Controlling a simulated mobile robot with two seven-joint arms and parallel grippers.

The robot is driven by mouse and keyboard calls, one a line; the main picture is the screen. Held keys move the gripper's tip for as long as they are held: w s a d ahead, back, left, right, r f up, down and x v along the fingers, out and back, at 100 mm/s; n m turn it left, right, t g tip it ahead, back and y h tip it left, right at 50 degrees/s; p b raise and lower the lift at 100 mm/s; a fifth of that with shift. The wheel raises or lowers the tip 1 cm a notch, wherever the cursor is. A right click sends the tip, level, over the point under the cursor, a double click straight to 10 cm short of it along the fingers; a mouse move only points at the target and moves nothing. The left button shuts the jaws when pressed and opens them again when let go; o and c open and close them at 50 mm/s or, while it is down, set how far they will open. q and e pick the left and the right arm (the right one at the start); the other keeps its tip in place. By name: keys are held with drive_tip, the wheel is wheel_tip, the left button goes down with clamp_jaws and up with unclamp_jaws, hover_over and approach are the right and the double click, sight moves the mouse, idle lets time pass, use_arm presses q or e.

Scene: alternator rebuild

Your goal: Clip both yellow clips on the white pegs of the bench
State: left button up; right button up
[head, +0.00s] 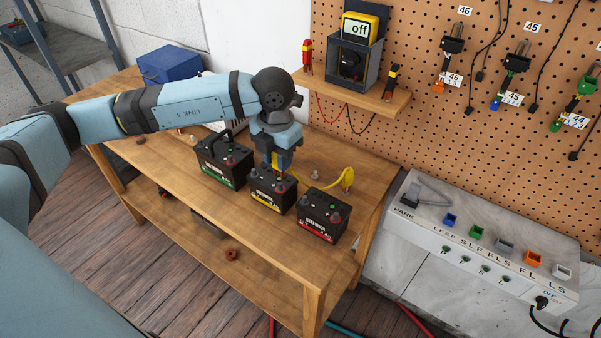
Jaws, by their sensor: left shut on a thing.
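My left gripper (277,170) reaches down over the middle battery (270,192), which has a yellow label. It is shut on a small yellow thing that looks like one yellow clip (275,160), mostly hidden by the fingers. The other yellow clip (347,178) is at the bench's right side, on a yellow lead running left behind the batteries. A pale peg (315,174) stands on the bench left of that clip. Another small pale peg (194,139) seems to show behind the left battery. My right gripper is out of view.
A green-labelled battery (222,160) and a red-labelled battery (323,214) flank the middle one on the wooden bench (250,240). A shelf (375,97) with a meter reading "off" (358,30) hangs above. A blue box (168,66) sits at the back left.

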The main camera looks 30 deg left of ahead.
use_arm(q)
drive_tip(key=shift+f, duration=0.1)
drive_tip(key=shift+w, duration=0.15)
drive_tip(key=w+n, duration=0.7)
drive_tip(key=n, duration=0.2)
drive_tip(key=n+b, duration=0.3)
drive_tip(key=n, duration=0.6)
hover_over(315, 171)
wheel_tip(315, 171, down, 9)
drive_tip(key=shift+r, duration=0.15)
drive_tip(key=shift+f, duration=0.4)
